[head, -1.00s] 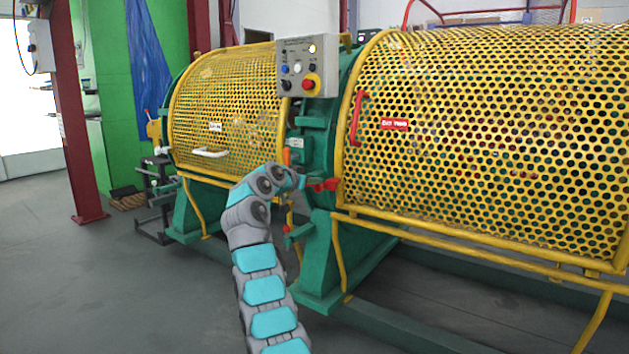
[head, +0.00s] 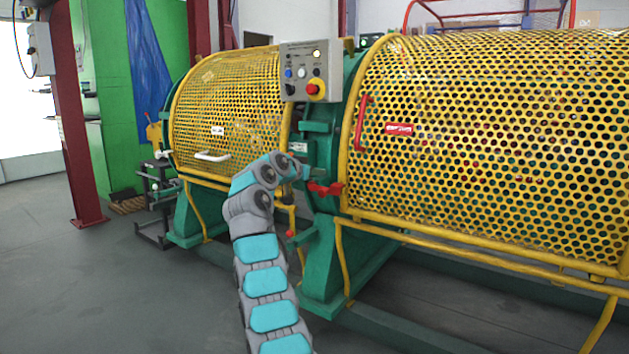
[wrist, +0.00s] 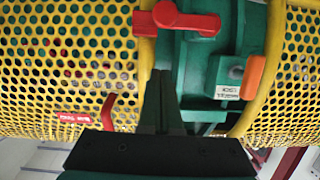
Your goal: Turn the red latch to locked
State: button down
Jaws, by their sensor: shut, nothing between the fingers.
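The red latch (head: 326,188) sits on the green frame at the lower left corner of the right yellow guard. In the wrist view the red latch (wrist: 176,19) shows at the top, a round hub with an arm reaching right and a block at its left. My gripper (wrist: 161,75) is shut and empty, its fingertips just short of the latch in that view, in front of the green frame and the yellow guard edge. In the head view my gripper (head: 308,174) is small and close above the latch. I cannot tell whether they touch.
The yellow perforated guard (head: 490,150) with a red handle (head: 361,122) fills the right. A control box (head: 311,71) hangs above the latch. An orange handle (wrist: 253,77) is right of my fingers in the wrist view. Grey floor (head: 140,280) is open at left.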

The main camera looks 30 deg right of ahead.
jog(key=a+r+n+y+p, duration=0.2)
jog(key=a+r+n, duration=0.15)
jog(key=a, duration=0.45)
jog(key=a+r+n+y+p, duration=0.2)
jog(key=a+r+n, duration=0.15)
jog(key=a, duration=0.45)
jog(key=s+a+f+n+g+y+p, duration=0.2)
jog(key=s+a+f, duration=0.5)
jog(key=s, duration=1.3)
jog(key=s+a+f+n+g+y+p, duration=0.2)
jog(key=s+a+f, duration=0.5)
jog(key=s, duration=1.2)
jog(key=s+a+f+n+g+y+p, duration=0.2)
jog(key=s+a+f+y, duration=0.4)
jog(key=s, duration=1.4)
jog(key=a+f+g+p, duration=0.1)
jog(key=a+p, duration=0.1)
jog(key=a, duration=0.1)
jog(key=shift+s+f+n+g, duration=0.3)
jog(key=shift+n+g, duration=0.1)
jog(key=shift+a, duration=0.1)
